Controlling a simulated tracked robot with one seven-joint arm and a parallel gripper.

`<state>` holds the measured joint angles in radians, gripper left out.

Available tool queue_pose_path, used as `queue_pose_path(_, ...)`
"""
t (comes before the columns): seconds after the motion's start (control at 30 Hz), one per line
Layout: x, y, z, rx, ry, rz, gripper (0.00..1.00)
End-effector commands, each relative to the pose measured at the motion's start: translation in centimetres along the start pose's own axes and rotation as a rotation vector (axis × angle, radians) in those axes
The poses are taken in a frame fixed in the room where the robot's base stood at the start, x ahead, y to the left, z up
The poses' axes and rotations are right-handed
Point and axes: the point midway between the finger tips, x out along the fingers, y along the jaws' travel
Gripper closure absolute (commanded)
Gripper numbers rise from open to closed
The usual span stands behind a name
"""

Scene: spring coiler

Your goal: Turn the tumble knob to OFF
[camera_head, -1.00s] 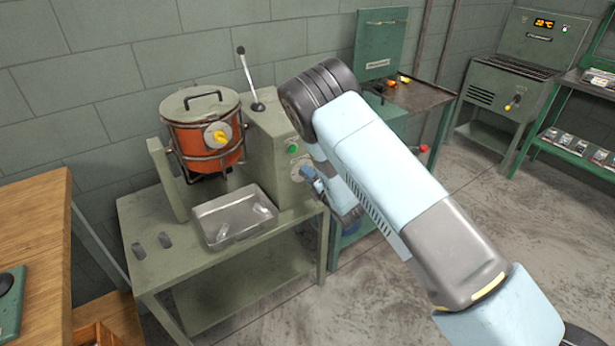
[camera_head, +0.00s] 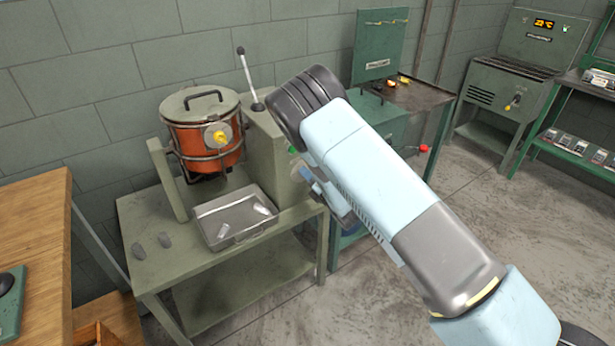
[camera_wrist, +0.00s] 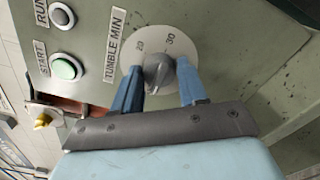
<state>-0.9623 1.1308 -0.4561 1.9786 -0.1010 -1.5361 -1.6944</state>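In the wrist view the grey tumble knob (camera_wrist: 159,70) sits on a pale round dial plate (camera_wrist: 147,42) with numbers, beside a label reading TUMBLE MIN. The numbers 20 and 30 show beyond the knob; an OFF mark is not visible. My gripper (camera_wrist: 160,78) has one blue finger on each side of the knob. Both fingers appear to touch it, so it looks shut on the knob. In the head view my arm hides the knob and most of the gripper; part of the gripper (camera_head: 318,183) shows at the grey machine's (camera_head: 273,155) right side.
A green START button (camera_wrist: 66,68) and a RUN lamp (camera_wrist: 61,15) are left of the dial. An orange lidded drum (camera_head: 205,140), a lever (camera_head: 247,78) and a metal tray (camera_head: 222,231) with small pieces are left of my arm. A green cabinet (camera_head: 380,45) stands behind.

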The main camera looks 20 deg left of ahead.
Motion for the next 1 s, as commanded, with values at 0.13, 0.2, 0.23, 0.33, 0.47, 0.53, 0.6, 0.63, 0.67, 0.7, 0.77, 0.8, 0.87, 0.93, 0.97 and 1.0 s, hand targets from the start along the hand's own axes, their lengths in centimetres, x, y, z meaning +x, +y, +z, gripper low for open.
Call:
queue_pose_path(0.13,-0.2,-0.3,-0.2,0.001,0.003,-0.007,0.46)
queue_pose_path(0.2,-0.1,-0.2,-0.1,0.001,0.002,-0.005,0.39)
queue_pose_path(0.23,-0.1,-0.2,-0.1,0.001,0.001,-0.004,0.36)
queue_pose_path(0.33,-0.1,-0.1,-0.1,0.001,0.0,-0.002,0.36)
queue_pose_path(0.47,-0.1,0.0,0.0,0.0,-0.001,0.0,0.36)
queue_pose_path(0.53,-0.2,0.0,0.0,0.0,-0.001,0.0,0.36)
queue_pose_path(0.6,-0.7,0.0,0.0,0.0,-0.001,0.0,0.36)
queue_pose_path(0.63,-1.0,-0.1,0.0,0.0,-0.001,-0.001,0.36)
queue_pose_path(0.67,-1.3,-0.1,0.0,0.0,-0.001,-0.002,0.36)
queue_pose_path(0.7,-1.9,-0.1,0.0,0.0,-0.001,-0.001,0.36)
queue_pose_path(0.77,-2.9,-0.1,0.0,0.0,-0.001,-0.003,0.36)
queue_pose_path(0.8,-3.7,-0.1,0.0,0.0,-0.001,-0.002,0.36)
queue_pose_path(0.87,-4.9,-0.1,0.0,0.0,-0.001,-0.002,0.36)
queue_pose_path(0.93,-6.3,-0.1,0.0,0.0,-0.001,-0.003,0.36)
queue_pose_path(0.97,-6.9,-0.2,0.0,0.0,-0.001,-0.004,0.36)
queue_pose_path(1.0,-7.7,-0.2,0.0,0.0,-0.001,-0.003,0.36)
